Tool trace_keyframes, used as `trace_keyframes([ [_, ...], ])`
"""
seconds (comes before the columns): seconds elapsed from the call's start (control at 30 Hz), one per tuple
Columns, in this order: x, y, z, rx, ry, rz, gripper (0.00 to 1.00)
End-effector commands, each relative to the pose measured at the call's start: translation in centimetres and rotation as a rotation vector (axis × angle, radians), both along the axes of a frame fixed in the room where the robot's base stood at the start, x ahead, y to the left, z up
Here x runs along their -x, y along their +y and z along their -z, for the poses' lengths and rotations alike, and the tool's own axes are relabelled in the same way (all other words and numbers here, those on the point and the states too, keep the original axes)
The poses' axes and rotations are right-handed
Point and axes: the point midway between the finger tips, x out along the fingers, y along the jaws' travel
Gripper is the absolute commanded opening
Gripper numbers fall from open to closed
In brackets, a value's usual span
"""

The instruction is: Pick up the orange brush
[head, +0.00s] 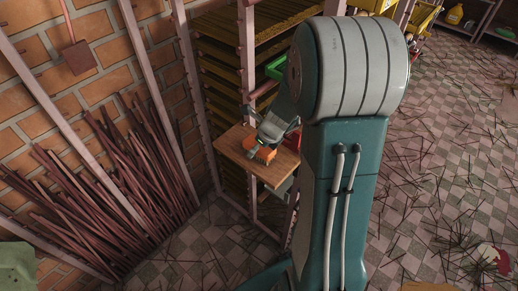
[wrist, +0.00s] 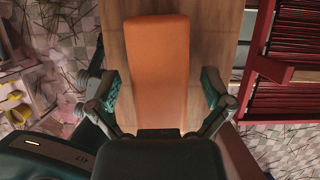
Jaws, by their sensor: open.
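The orange brush (wrist: 158,70) lies on a small wooden board (wrist: 230,22), its long orange face filling the middle of the wrist view. In the head view the orange brush (head: 265,154) shows as a small block on the wooden board (head: 236,148), partly covered by my gripper. My gripper (wrist: 160,92) is open, with one finger on each side of the brush and gaps between the fingers and its sides. In the head view my gripper (head: 262,143) is at the brush. The brush's near end is hidden behind the gripper body in the wrist view.
A rack of stacked trays (head: 222,60) stands behind the board, with pinkish metal posts. Bundles of dark sticks (head: 100,185) lean on the brick wall at left. Sticks litter the checkered floor (head: 440,140) at right. My arm hides part of the board's right side.

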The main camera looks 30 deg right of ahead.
Motion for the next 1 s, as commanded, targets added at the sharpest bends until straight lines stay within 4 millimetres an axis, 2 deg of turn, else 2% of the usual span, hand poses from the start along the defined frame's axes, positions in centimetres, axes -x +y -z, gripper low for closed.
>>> trace_keyframes([
  [0.23, 0.0, 0.0, 0.0, 0.000, 0.000, 0.000, 1.00],
  [0.27, 0.0, 0.0, 0.0, 0.000, 0.000, -0.001, 0.87],
  [0.3, 0.0, 0.0, 0.0, 0.000, 0.000, -0.001, 0.69],
  [0.37, 0.0, 0.0, 0.0, 0.000, 0.000, -0.001, 0.42],
  [0.4, 0.0, 0.0, 0.0, 0.000, 0.000, -0.001, 0.24],
  [0.43, 0.0, 0.0, 0.0, 0.000, 0.000, -0.001, 0.14],
  [0.83, 0.0, 0.0, -0.1, 0.000, 0.001, -0.001, 0.13],
  [1.0, -0.1, 0.0, -1.8, 0.002, -0.003, -0.003, 0.13],
])
